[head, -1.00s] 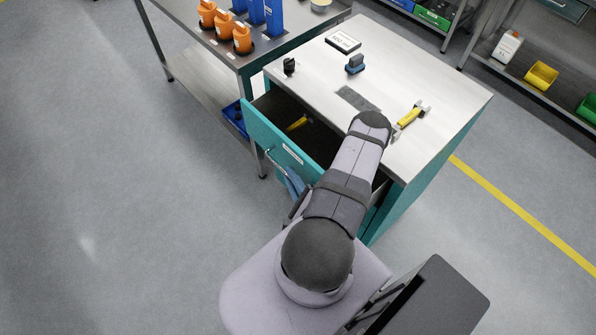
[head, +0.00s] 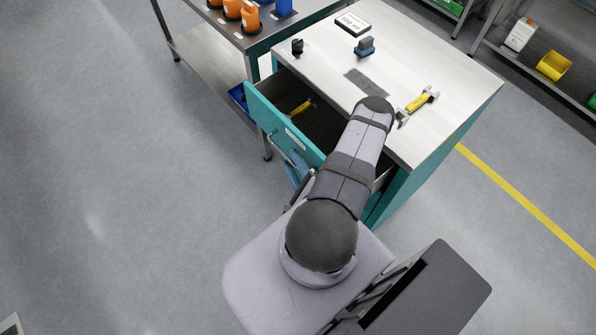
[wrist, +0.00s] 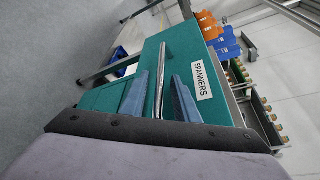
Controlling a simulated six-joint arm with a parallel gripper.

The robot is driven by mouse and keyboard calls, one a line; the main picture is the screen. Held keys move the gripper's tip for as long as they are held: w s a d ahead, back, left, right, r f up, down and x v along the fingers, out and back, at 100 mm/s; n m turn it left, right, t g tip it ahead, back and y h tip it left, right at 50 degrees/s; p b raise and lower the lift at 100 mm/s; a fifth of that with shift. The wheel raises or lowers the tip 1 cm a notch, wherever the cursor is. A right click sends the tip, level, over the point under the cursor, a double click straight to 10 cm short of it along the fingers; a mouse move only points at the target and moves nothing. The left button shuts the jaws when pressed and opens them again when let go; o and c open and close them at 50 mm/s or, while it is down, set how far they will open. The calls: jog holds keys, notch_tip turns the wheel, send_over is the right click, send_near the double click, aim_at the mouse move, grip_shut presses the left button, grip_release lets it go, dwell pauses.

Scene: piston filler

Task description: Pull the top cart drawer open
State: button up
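The top cart drawer (head: 291,133) is teal and stands well open in the head view, with its dark inside and a yellow-handled tool (head: 301,107) visible. In the wrist view, the drawer front (wrist: 215,108) carries a "SPANNERS" label (wrist: 203,80). Its bar handle (wrist: 161,62) runs between the two blue fingers of my gripper (wrist: 160,76). A gap shows on each side of the bar, so the fingers look apart and around the handle without clamping it. In the head view, my gripper (head: 296,170) is beside the drawer front, partly hidden by my arm.
The cart top (head: 420,60) holds a yellow-handled spanner (head: 419,101), a blue-grey block (head: 364,47), a small black part (head: 297,47) and a label plate (head: 352,23). A bench (head: 225,37) with orange and blue items stands behind. The floor at left is clear.

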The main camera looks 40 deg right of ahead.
jog(key=shift+b+v, duration=0.95)
jog(key=shift+v, duration=2.5)
jog(key=shift+c, duration=0.3)
